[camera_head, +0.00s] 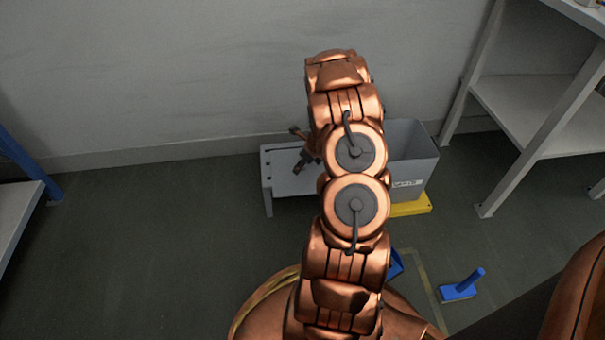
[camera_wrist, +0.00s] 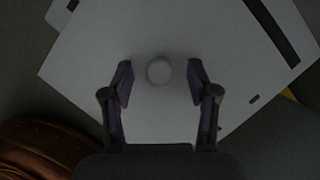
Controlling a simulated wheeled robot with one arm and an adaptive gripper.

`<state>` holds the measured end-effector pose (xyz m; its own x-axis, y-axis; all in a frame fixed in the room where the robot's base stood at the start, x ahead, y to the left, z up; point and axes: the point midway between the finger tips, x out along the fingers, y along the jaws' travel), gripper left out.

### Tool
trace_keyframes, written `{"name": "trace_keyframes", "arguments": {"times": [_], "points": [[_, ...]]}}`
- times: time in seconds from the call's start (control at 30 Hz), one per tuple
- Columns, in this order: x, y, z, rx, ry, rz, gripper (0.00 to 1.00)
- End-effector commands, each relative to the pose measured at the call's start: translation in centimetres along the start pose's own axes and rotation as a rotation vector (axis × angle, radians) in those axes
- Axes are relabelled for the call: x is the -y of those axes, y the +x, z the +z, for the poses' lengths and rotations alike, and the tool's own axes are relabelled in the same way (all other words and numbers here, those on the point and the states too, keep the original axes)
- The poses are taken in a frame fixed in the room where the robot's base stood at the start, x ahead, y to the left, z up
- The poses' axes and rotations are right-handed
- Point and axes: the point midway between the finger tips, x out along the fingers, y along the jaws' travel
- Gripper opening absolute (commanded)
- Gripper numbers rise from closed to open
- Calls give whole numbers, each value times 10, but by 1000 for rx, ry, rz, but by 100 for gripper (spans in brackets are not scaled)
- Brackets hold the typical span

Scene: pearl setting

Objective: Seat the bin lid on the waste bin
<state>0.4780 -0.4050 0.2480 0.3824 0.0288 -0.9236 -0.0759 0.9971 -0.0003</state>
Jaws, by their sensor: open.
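The waste bin (camera_head: 418,160) is a grey, open-topped box with a label, standing right of my arm and partly hidden by it. In the wrist view, a pale flat surface with a round knob (camera_wrist: 159,71) lies under my gripper (camera_wrist: 159,78). The knob appears to belong to the bin lid; the lid's outline is hard to tell from the surface below. My gripper is open, with a finger on each side of the knob and visible gaps. In the head view, my gripper (camera_head: 299,150) is over a low grey bench (camera_head: 284,181), left of the bin.
A yellow base (camera_head: 410,206) shows at the bin's foot. Blue objects lie on the floor in front, one with an upright handle (camera_head: 462,287). A shelf rack (camera_head: 535,110) stands right, another (camera_head: 20,205) left. The wall is close behind; the left floor is clear.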

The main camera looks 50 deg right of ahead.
Motion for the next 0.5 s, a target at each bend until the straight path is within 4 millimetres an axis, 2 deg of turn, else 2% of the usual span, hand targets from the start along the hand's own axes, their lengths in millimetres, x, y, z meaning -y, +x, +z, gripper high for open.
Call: {"name": "trace_keyframes", "arguments": {"times": [0.27,0.5], "points": [[0,2,0,0,1,0,59],[0,2,0,-1,1,0,35]]}}
